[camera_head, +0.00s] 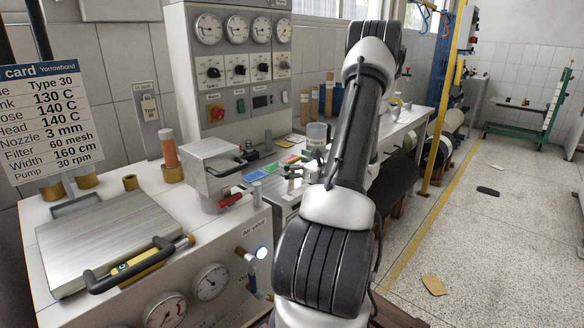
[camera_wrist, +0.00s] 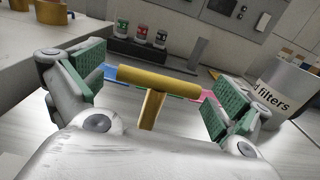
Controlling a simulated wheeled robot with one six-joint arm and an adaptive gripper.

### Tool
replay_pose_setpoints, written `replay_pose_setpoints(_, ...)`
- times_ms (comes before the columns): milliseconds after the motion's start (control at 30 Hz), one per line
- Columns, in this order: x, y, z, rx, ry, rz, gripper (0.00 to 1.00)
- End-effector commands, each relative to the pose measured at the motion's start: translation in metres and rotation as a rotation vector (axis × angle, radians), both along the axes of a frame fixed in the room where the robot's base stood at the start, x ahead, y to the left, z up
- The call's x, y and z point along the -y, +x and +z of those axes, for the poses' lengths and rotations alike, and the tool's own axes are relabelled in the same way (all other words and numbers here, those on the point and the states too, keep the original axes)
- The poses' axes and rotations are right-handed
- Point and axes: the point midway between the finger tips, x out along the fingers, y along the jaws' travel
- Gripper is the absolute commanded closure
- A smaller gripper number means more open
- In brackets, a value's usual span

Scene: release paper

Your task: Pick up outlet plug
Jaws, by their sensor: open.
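A yellow T-shaped piece (camera_wrist: 158,80), which I take to be the outlet plug, stands upright in the wrist view, its crossbar on top. My gripper (camera_wrist: 157,92) is open, with green-padded fingers to the left and right of the piece. Both pads look apart from it, and nothing is held. In the head view, my arm covers much of the work area, and I cannot make out the plug clearly there.
A cup labelled filters (camera_wrist: 285,92) stands close beside the right finger; it also shows in the head view (camera_head: 317,135). Coloured cards (camera_head: 270,168) lie on the bench. Several small jars (camera_wrist: 141,35) stand behind. A control panel (camera_head: 238,70) rises at the back.

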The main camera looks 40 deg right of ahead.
Motion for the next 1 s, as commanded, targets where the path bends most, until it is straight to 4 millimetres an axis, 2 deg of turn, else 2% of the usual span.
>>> replay_pose_setpoints(167, 0.000, 0.000, 0.000, 0.000, 0.000, 0.000, 0.02)
replay_pose_setpoints(400, 0.000, 0.000, 0.000, 0.000, 0.000, 0.000, 0.45)
replay_pose_setpoints(833, 0.000, 0.000, 0.001, -0.001, 0.000, 0.000, 0.47)
replay_pose_setpoints(1000, 0.000, 0.000, 0.018, 0.001, -0.003, 0.000, 0.47)
